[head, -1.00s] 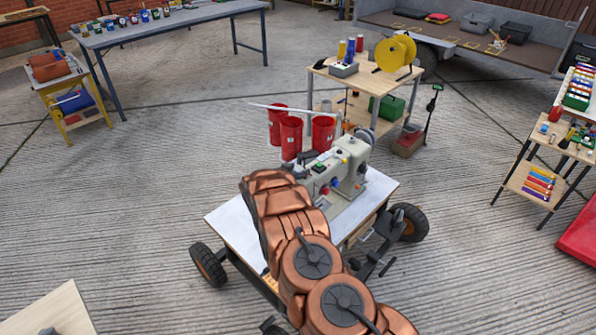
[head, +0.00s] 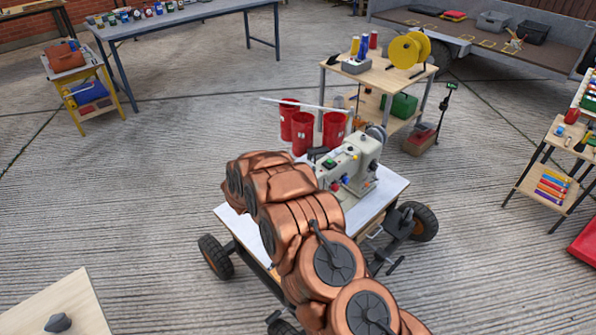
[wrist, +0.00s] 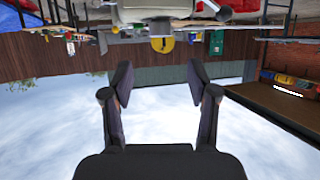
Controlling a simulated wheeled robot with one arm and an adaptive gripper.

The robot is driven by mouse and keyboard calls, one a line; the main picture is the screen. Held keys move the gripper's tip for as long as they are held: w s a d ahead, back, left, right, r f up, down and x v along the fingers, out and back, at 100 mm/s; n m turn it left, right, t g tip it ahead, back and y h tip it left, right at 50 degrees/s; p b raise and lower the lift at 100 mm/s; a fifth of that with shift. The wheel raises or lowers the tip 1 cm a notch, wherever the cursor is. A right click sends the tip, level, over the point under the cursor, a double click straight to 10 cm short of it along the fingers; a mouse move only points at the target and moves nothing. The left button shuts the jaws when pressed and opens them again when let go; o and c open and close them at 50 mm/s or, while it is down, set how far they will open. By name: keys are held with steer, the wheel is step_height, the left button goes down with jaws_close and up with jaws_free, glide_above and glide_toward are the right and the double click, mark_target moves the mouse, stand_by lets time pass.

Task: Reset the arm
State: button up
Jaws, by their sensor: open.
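My arm, copper-coloured, reaches up from the bottom of the head view across a wheeled cart with a pale top (head: 232,222). My gripper (wrist: 160,85) shows in the wrist view with its two dark fingers wide apart and nothing between them. The wrist view appears upside down, with sky between and below the fingers. In the head view the gripper itself cannot be made out behind the arm links. A cream sewing machine (head: 352,160) stands on the cart just right of my arm.
Red bins (head: 304,132) stand behind the sewing machine. A wooden shelf cart (head: 395,78) holds thread spools and a yellow reel (head: 407,50). A blue-grey table (head: 190,17) is at the back left. Open concrete floor (head: 110,190) lies to the left.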

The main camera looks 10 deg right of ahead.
steer(key=shift+s+a+r, duration=0.1)
steer(key=shift+s+a, duration=0.05)
steer(key=shift+s, duration=0.15)
stand_by(0.4)
steer(key=w+a+r+n+t+y, duration=0.1)
steer(key=a+r+n+y, duration=0.2)
steer(key=a+r+y, duration=0.65)
steer(key=s+a+r+n+g+y, duration=0.3)
steer(key=s+a+r+n+y, duration=0.1)
steer(key=s+r, duration=0.7)
steer(key=s+d+g+h, duration=0.1)
steer(key=s+d+g, duration=0.2)
steer(key=s+d, duration=0.4)
steer(key=s+d+r+g+h, duration=0.1)
steer(key=s+d, duration=0.5)
steer(key=s, duration=1.8)
steer(key=s+d+n+g+h, duration=0.1)
steer(key=s+d+g, duration=0.5)
steer(key=s, duration=1)
steer(key=shift+s+d+r+h, duration=0.2)
steer(key=shift+d+r+h, duration=0.05)
steer(key=shift+d+h, duration=0.55)
